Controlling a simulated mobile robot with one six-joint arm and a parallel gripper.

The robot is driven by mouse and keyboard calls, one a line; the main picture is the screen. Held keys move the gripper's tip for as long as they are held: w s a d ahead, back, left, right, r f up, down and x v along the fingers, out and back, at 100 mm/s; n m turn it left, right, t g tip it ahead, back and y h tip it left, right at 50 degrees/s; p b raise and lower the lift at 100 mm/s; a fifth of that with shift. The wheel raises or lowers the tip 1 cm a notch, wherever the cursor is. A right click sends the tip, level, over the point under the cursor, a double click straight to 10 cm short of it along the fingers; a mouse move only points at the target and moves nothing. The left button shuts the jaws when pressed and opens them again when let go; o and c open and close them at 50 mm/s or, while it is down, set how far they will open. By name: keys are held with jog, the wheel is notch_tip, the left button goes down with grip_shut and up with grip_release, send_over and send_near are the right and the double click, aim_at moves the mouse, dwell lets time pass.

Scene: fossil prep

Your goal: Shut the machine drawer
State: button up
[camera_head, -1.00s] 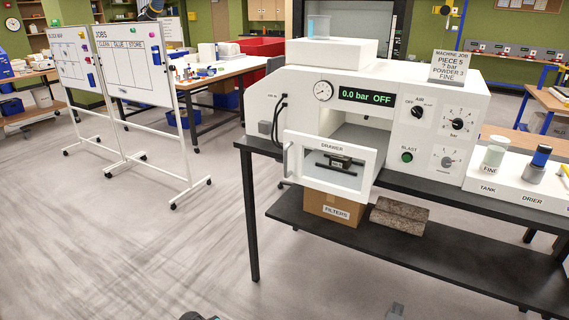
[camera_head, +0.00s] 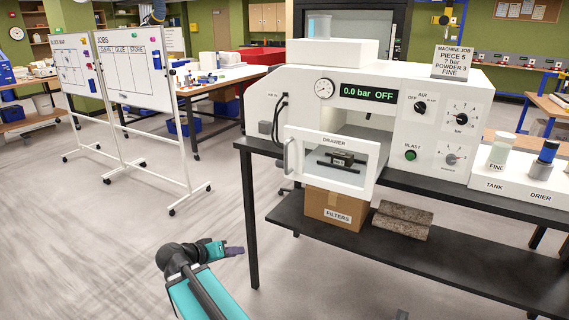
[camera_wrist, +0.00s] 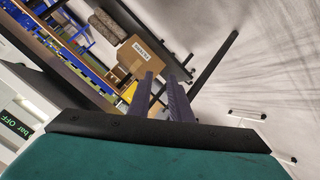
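The machine (camera_head: 438,150) is a white cabinet on a dark bench, with a display reading "0.0 bar OFF". Its drawer (camera_head: 329,181) has a white front labelled DRAWER, a window and a handle (camera_head: 291,157) at its left side. The drawer stands out from the opening, and a small dark object (camera_head: 342,160) shows inside it. My gripper (camera_head: 241,251) is low, left of and below the drawer, apart from it, over the floor. The wrist view shows its two dark fingers (camera_wrist: 161,82) apart with nothing between them. The drawer is not clearly visible there.
Below the drawer, a filters box (camera_head: 337,207) and a rough stone block (camera_head: 402,220) sit on the lower shelf (camera_head: 450,258). A bench leg (camera_head: 250,220) stands near my gripper. White boards (camera_head: 133,72) stand at the left. The floor between is clear.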

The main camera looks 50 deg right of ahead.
jog(key=s+d+r+m+h+b, duration=0.1)
jog(key=d+r+m+h, duration=0.1)
jog(key=r, duration=0.8)
jog(key=s+d+r+m+h+b, duration=0.2)
jog(key=r+m, duration=0.2)
jog(key=r, duration=0.5)
jog(key=s+d+r+m+h+b, duration=0.1)
jog(key=d+r+m+h, duration=0.2)
jog(key=r, duration=0.7)
jog(key=shift+s+r+g, duration=0.3)
jog(key=shift+s+r, duration=0.05)
jog(key=p, duration=0.4)
send_near(285, 153)
jog(key=d, duration=0.2)
jog(key=d+p, duration=0.3)
jog(key=p, duration=0.1)
jog(key=shift+w+r, duration=0.15)
jog(key=shift+w+d+p, duration=0.15)
jog(key=shift+d+p, duration=0.5)
jog(key=shift+d, duration=2.2)
